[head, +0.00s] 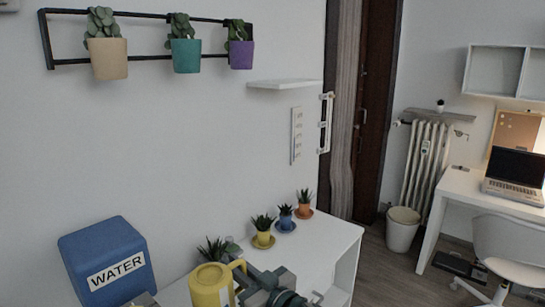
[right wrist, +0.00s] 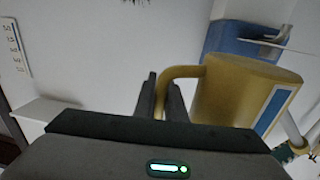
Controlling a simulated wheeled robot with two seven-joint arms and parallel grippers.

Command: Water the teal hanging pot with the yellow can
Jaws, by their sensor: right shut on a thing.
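The teal hanging pot (head: 186,56) with a green plant hangs on the dark wall rack, between a beige pot (head: 108,58) and a purple pot (head: 241,54). The yellow can (head: 211,284) is low in the head view, at the white desk's near part. My right gripper (head: 246,281) is beside it. In the right wrist view the two dark fingers (right wrist: 160,98) are shut on the handle of the yellow can (right wrist: 245,90). I cannot tell whether the can's base touches the desk. My left gripper is not in view.
A blue WATER box (head: 107,255) stands left of the can. Several small potted succulents, including a yellow one (head: 263,238), stand on the white desk top (head: 318,245). A small white wall shelf (head: 284,84) juts out right of the rack. The wall below the rack is clear.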

